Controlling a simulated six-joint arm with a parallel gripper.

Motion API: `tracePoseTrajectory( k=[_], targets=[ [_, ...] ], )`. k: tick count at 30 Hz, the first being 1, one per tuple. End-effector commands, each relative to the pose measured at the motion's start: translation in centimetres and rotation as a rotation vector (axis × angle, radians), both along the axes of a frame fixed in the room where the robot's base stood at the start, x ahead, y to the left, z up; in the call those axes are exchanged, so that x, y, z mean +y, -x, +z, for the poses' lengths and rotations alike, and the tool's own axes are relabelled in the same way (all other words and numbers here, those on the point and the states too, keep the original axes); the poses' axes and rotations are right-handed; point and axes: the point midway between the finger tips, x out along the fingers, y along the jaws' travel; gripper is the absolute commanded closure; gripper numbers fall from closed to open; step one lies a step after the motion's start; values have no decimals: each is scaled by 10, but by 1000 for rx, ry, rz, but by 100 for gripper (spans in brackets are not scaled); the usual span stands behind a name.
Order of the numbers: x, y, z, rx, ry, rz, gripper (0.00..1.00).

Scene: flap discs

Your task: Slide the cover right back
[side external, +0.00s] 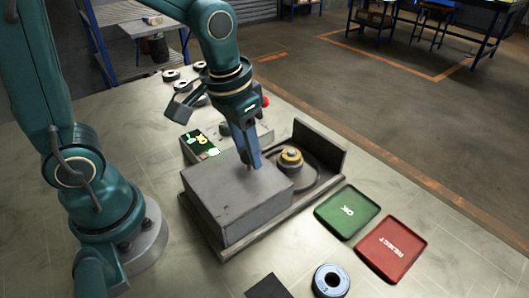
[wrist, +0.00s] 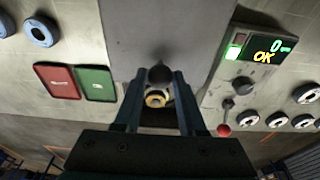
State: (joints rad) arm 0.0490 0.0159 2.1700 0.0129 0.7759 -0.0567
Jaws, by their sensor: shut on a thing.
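The cover (side external: 225,200) is a grey box on the left part of a flat grey base (side external: 232,246). It also fills the top middle of the wrist view (wrist: 160,32). My gripper (side external: 254,165) reaches down at the cover's right end. In the wrist view my gripper (wrist: 160,77) is shut on a dark round knob (wrist: 160,74) on the cover. To the right of the cover, a brass hub (side external: 291,157) in a round seat stands exposed. An upright grey plate (side external: 320,146) closes the base's far right end. Whatever lies under the cover is hidden.
A control box with a lit display (side external: 200,146) stands behind the base; its display reads OK in the wrist view (wrist: 262,56). Green OK (side external: 347,212) and red REJECT (side external: 392,246) trays and a disc (side external: 331,281) lie at right.

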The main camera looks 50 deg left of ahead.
Motion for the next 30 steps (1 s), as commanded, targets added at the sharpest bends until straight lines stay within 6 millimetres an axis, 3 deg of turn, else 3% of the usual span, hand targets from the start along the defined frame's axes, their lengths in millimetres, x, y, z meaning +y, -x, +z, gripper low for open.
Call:
tracePoseTrajectory(
  k=[4,5,6,7,17,30],
  targets=[
    [-1,9,1,-4,2,1,91],
    [-1,8,1,-3,2,1,53],
    [-1,8,1,-3,2,1,37],
    [-1,8,1,-2,2,1,30],
    [0,8,2,-2,1,1,30],
    [0,7,50,-4,1,0,30]
  ],
)
